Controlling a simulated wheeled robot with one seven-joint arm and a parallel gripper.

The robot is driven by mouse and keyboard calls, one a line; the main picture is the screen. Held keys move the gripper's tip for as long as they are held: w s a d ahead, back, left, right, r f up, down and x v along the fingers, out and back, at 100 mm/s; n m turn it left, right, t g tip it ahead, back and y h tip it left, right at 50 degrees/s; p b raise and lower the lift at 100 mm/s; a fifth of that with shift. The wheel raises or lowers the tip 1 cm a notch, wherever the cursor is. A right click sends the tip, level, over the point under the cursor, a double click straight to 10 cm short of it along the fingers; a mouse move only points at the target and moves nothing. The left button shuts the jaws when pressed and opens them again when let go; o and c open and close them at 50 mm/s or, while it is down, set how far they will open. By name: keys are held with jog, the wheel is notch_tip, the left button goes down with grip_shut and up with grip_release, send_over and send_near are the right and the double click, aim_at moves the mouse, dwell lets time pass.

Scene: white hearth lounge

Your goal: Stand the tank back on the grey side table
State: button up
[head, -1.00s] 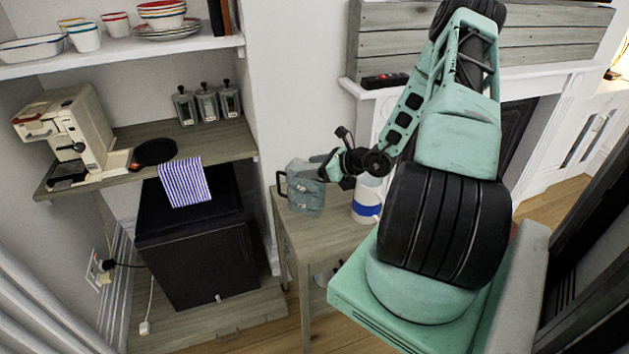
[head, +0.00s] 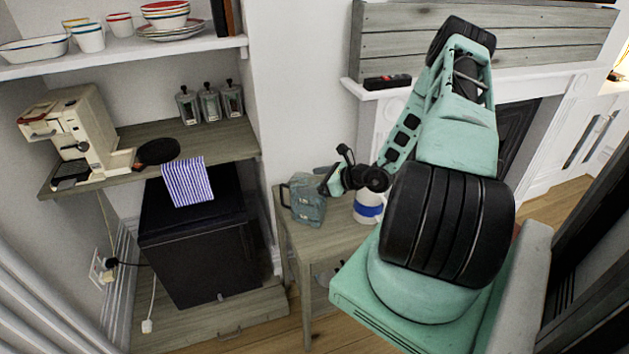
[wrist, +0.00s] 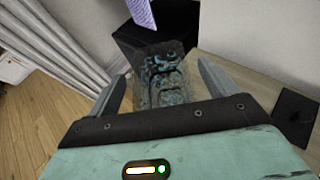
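The tank (head: 308,203), a worn blue-grey can with a side handle, stands on the grey side table (head: 337,236), near its left back part. It looks about upright. In the wrist view the tank (wrist: 165,85) sits between my two fingers, with a gap on each side. My gripper (head: 327,181) is open at the tank's right side, near its top; its fingertips also show in the wrist view (wrist: 163,71). The tank's lower part is partly hidden in the wrist view.
A white container with a blue band (head: 368,208) stands on the table right of the tank, close under my arm. A black cabinet (head: 195,240) with a striped cloth (head: 187,182) is to the left. The wall is close behind the table.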

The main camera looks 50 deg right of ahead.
jog(key=shift+r, duration=0.2)
jog(key=b+v, duration=0.2)
jog(key=v, duration=1)
jog(key=w+a+r+n+g+y, duration=0.25)
jog(key=a+n, duration=0.25)
jog(key=a, duration=0.4)
jog(key=w+a+r+n+g+y, duration=0.1)
jog(key=a+r+n+g+y, duration=0.2)
jog(key=a+n, duration=0.4)
jog(key=w+a+r+n+g+y, duration=0.25)
jog(key=a+n+g, duration=0.2)
jog(key=a, duration=0.55)
jog(key=s+a+r+n+g+h, duration=0.1)
jog(key=s+a+r+n+h, duration=0.3)
jog(key=s+a+n, duration=0.4)
jog(key=s+a+r+n+g+h, duration=0.2)
jog(key=s+a+r+n+h, duration=0.3)
jog(key=s+a+n, duration=0.4)
jog(key=a+n+h, duration=0.1)
jog(key=a+n, duration=0.3)
jog(key=n, duration=0.3)
jog(key=shift+s+a+h, duration=0.2)
jog(key=shift+s+h, duration=0.05)
jog(key=shift+h, duration=0.05)
jog(key=shift+n, duration=0.25)
